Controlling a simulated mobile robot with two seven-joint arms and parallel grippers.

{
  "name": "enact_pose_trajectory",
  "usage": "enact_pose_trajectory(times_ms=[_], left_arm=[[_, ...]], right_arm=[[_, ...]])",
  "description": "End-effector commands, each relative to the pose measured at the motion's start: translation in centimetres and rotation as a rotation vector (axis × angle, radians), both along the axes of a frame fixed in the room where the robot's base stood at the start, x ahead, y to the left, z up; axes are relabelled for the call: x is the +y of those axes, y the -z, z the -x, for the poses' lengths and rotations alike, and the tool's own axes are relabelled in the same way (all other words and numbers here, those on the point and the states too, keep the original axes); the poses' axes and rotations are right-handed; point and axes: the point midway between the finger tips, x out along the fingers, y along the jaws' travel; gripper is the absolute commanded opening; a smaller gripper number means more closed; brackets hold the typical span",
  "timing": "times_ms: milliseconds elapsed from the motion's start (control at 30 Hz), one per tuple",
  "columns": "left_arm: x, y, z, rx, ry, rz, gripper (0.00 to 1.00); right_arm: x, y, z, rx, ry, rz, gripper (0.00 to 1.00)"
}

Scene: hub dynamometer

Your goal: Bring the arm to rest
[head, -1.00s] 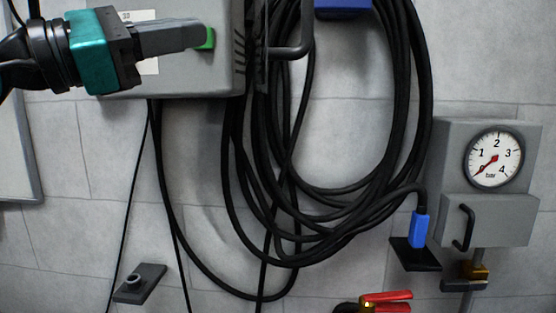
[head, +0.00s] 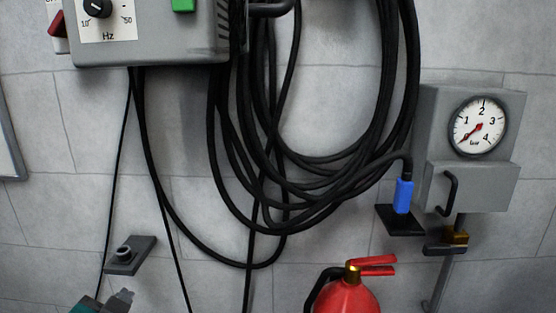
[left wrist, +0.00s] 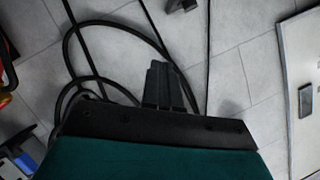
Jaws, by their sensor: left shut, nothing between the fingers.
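My left gripper (head: 118,299) shows only in part at the bottom left edge of the head view, low in front of the wall. Its grey fingers are together with nothing between them. In the left wrist view the shut dark fingers (left wrist: 162,88) stand up from the teal and black gripper body. The gripper is well below the grey control box (head: 160,40) and is apart from its green button (head: 184,5). My right gripper is in neither view.
Black cables (head: 265,170) hang in a coil on the wall. A blue plug (head: 403,196), a pressure gauge (head: 478,127), a red fire extinguisher (head: 350,296) and a small dark wall bracket (head: 130,255) are around.

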Motion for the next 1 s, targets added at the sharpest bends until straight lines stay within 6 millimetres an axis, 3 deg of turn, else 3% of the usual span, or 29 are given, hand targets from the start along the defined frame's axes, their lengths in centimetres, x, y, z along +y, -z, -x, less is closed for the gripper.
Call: enact_pose_trajectory(times_ms=[33,100,200,400,567,1000], left_arm=[[-0.3,3.3,2.2,0.124,-0.021,0.074,0.00],[-0.7,6.6,4.9,0.267,-0.045,0.156,0.00],[-1.6,10.0,8.5,0.438,-0.072,0.246,0.00],[-3.3,14.3,15.1,0.710,-0.113,0.377,0.00],[-4.6,16.2,19.9,0.891,-0.136,0.460,0.00],[-5.9,20.5,14.3,0.603,-0.016,0.493,0.00]], right_arm=[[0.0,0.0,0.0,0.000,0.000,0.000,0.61],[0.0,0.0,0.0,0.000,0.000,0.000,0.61],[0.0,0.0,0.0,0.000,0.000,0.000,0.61],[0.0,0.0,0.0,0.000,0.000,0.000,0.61],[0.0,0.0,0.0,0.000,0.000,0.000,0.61],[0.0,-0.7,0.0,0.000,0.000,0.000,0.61]])
